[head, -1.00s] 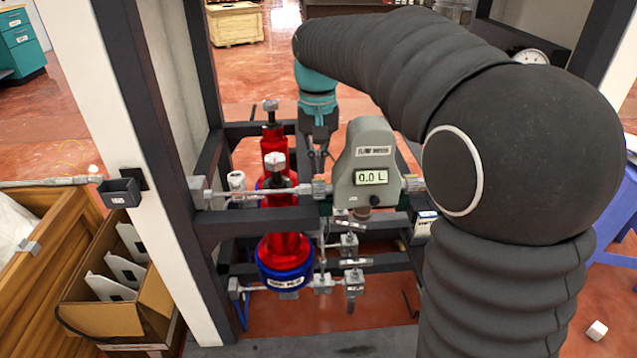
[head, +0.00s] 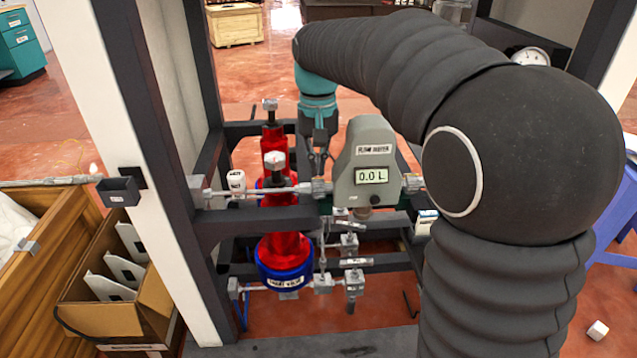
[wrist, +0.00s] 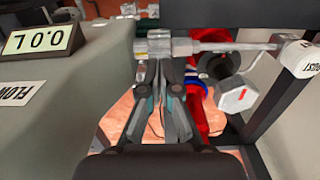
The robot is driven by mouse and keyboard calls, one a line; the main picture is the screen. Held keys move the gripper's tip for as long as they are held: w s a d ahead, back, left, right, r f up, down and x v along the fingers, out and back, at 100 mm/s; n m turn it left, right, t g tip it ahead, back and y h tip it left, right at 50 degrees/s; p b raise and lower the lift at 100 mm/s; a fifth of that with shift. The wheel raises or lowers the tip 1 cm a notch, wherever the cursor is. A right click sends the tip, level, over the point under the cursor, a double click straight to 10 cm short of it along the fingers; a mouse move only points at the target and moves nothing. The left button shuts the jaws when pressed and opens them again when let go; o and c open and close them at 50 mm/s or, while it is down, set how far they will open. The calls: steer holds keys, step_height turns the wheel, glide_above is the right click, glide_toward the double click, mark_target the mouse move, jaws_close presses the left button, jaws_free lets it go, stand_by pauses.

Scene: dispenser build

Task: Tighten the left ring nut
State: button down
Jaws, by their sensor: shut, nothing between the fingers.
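The grey flow meter (head: 372,160) reads 0.0 L and sits in the pipe line on the dark frame. The left ring nut (head: 320,188) is a grey metal fitting where the pipe meets the meter's left side. It also shows in the wrist view (wrist: 158,44), between the meter and the pipe. My gripper (head: 318,165) points down just behind and above this nut. In the wrist view my gripper (wrist: 159,66) has its fingertips together close to the nut, with nothing held. Whether the tips touch the nut cannot be told.
A dark frame bar (head: 245,225) runs in front. A cardboard box (head: 118,265) with dividers stands at left.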

steer(key=shift+f+b, duration=0.4)
steer(key=shift+f, duration=0.35)
steer(key=shift+s+f, duration=0.15)
steer(key=shift+s, duration=0.2)
stand_by(0.9)
steer(key=shift+p, duration=0.3)
steer(key=shift+r+p, duration=0.55)
steer(key=shift+r, duration=0.2)
steer(key=shift+w+r+p, duration=0.1)
steer(key=shift+r+p, duration=1.55)
steer(key=shift+r, duration=1.4)
